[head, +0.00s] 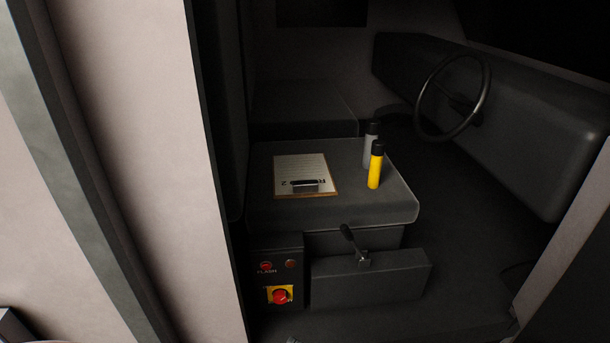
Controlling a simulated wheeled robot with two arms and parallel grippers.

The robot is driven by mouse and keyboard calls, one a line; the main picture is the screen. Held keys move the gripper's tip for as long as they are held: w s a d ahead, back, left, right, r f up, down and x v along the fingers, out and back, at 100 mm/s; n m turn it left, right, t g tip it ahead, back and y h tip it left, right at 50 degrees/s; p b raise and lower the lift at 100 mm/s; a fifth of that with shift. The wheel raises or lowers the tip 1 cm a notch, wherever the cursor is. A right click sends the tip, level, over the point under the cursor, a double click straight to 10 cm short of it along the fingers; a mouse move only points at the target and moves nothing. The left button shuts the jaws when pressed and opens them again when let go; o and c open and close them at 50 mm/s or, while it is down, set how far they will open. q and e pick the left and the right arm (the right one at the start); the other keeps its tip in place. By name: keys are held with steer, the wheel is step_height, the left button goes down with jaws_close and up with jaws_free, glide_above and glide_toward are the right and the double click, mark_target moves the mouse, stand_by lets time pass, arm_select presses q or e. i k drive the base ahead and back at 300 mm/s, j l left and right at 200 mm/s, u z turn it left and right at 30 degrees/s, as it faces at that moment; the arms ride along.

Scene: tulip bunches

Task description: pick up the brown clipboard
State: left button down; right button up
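The brown clipboard (334,194) lies flat on the dark seat (350,211) inside a vehicle cab. A white printed sheet covers most of it, so only a thin brown edge shows. Its dark metal clip is at the near edge, and the print appears upside down. Nothing is touching it from above. Neither of my grippers can be made out in the head view.
A yellow bottle (376,168) and a grey bottle (370,146) stand upright right of the clipboard. A steering wheel (452,98) is further right. A lever (354,246) and red button (280,296) are below the seat. A pale door-side panel (150,170) bounds the left.

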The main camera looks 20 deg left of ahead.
mark_target(295, 177)
steer(key=u, duration=0.4)
steer(key=i+l+u, duration=0.2)
steer(key=u, duration=0.2)
steer(key=i+l+u, duration=0.15)
steer(key=l+u, duration=0.7)
steer(key=i, duration=0.05)
